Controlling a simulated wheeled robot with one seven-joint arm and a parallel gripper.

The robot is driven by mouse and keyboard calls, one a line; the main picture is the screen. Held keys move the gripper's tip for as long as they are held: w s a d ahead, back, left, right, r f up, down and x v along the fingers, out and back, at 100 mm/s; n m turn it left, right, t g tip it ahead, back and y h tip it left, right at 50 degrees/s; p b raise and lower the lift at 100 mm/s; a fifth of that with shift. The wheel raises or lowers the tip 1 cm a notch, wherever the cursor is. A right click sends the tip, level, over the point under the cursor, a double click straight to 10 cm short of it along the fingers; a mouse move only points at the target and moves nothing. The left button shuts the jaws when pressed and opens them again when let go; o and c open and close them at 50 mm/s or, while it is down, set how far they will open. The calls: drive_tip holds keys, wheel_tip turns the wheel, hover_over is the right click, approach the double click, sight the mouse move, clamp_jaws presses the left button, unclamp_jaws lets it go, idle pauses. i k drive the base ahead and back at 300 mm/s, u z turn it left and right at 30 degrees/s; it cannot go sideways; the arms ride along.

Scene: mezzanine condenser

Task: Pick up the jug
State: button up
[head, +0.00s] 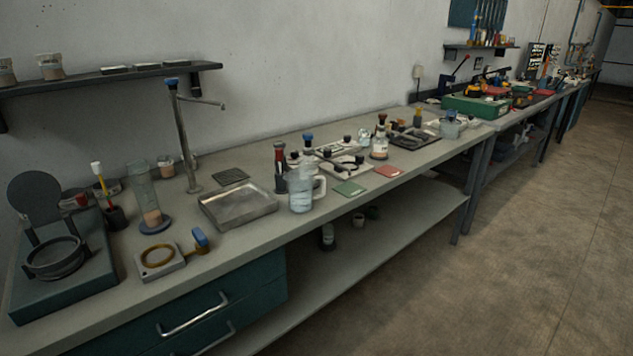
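A clear jug (301,191) with a handle on its right side stands upright on the grey workbench (253,228). It is near the bench's front edge, just right of a shallow metal tray. It looks bluish and see-through; I cannot tell whether it holds liquid. A dark bottle with a red upper part (280,165) stands close behind its left side. My gripper is not in view.
The metal tray (222,219) lies left of the jug; green (349,188) and red (389,171) pads lie to its right. A tall tap (184,140) rises behind the tray. Bottles crowd the bench behind. The floor (520,240) at right is clear.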

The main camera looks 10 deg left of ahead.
sight(299, 181)
drive_tip(key=u, duration=0.05)
drive_tip(key=i, duration=0.85)
